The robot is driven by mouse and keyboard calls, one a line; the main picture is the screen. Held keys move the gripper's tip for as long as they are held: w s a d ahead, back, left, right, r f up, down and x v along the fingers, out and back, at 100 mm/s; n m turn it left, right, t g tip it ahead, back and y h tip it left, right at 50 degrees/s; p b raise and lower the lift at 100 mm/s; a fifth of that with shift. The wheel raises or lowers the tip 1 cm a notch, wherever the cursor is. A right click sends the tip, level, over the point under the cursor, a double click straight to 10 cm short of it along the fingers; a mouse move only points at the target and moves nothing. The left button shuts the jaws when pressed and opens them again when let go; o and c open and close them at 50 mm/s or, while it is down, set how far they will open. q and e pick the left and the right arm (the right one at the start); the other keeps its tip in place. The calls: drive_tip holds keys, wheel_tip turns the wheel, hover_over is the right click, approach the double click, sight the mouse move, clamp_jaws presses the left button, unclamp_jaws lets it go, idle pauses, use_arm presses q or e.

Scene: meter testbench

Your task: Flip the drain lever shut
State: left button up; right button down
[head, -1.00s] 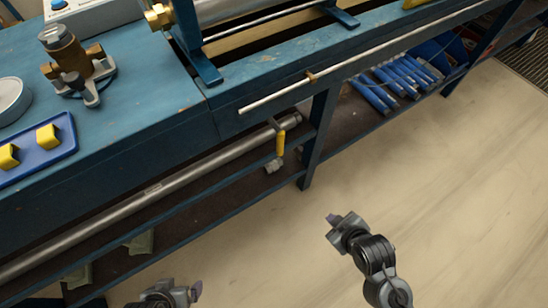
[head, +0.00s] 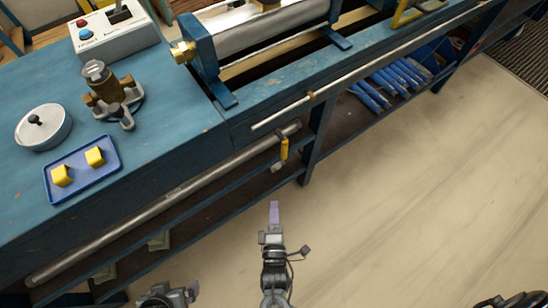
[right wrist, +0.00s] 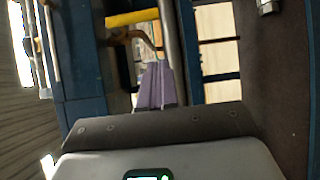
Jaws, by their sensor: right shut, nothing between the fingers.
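The drain lever (head: 284,149) has a yellow handle hanging down at the right end of the grey drain pipe (head: 170,201), under the bench front. In the right wrist view the yellow handle (right wrist: 133,18) lies sideways near the top, beside a copper-coloured bent part. My right gripper (head: 274,212) is shut and empty, its purple fingers pointing toward the bench, short of the lever and apart from it. Its fingers (right wrist: 156,86) also show below the handle in the right wrist view. My left gripper (head: 194,290) is at the bottom left, away from the lever; its opening is unclear.
The blue bench (head: 185,150) carries a blue tray (head: 113,172) with yellow blocks, a brass valve piece (head: 112,98) and a round white dish (head: 42,138). A bench leg (head: 314,150) stands right of the lever. A thin rod (head: 375,67) runs along the bench front. The floor (head: 400,200) is clear.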

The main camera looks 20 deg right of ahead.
use_arm(q)
drive_tip(key=shift+d+r, duration=0.3)
drive_tip(key=shift+r, duration=0.2)
use_arm(e)
drive_tip(key=r, duration=0.1)
drive_tip(key=w+r, duration=0.1)
drive_tip(key=shift+w+a+r, duration=0.1)
drive_tip(key=shift+w+r, duration=0.1)
drive_tip(key=shift+r, duration=0.15)
use_arm(q)
drive_tip(key=shift+a, duration=0.2)
use_arm(e)
drive_tip(key=shift+a, duration=0.1)
use_arm(q)
drive_tip(key=shift+f, duration=0.1)
use_arm(e)
drive_tip(key=shift+w, duration=0.1)
use_arm(q)
wheel_tip(320, 180, down, 6)
drive_tip(key=b, duration=0.5)
drive_tip(key=shift+d+b, duration=0.1)
drive_tip(key=shift+b, duration=0.2)
use_arm(e)
drive_tip(key=s+d+x, duration=0.1)
drive_tip(key=d+x, duration=0.1)
drive_tip(key=x, duration=1)
drive_tip(key=shift+w+d, duration=0.3)
drive_tip(key=shift+d, duration=0.2)
